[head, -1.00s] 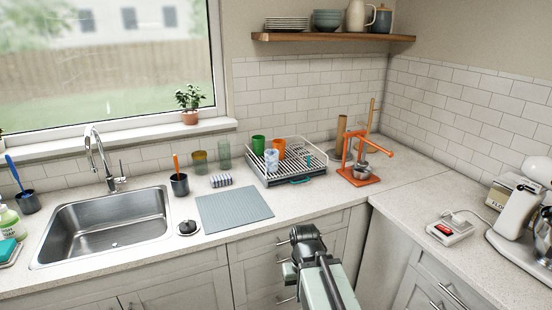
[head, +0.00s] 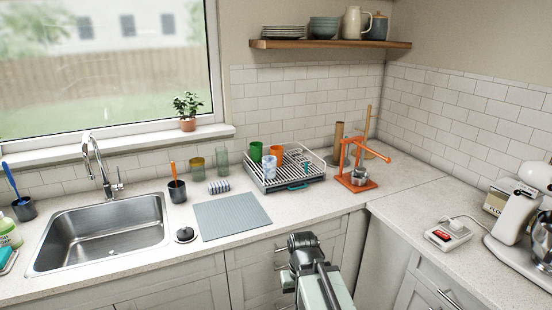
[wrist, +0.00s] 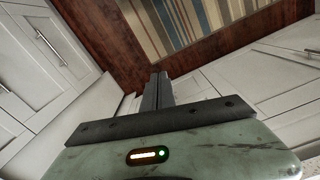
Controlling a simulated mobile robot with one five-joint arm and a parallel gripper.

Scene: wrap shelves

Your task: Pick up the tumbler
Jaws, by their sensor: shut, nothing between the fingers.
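Several cups could be the tumbler, and I cannot tell which one is meant. An amber glass (head: 197,168) and a taller grey-green glass (head: 222,163) stand upright on the counter behind the striped block. A green cup (head: 256,151), an orange cup (head: 277,155) and a pale blue cup (head: 269,168) are in the dish rack (head: 300,181). My gripper (wrist: 158,90) is shut and empty in the wrist view, over the floor and away from all the cups. In the head view my arm is in front of the lower cabinets.
A grey mat (head: 232,216) lies bare on the counter. The sink (head: 100,240) is at the left. A dark holder (head: 177,191) stands beside it. An orange press (head: 358,178) stands right of the rack. A striped rug (wrist: 190,22) lies on the floor.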

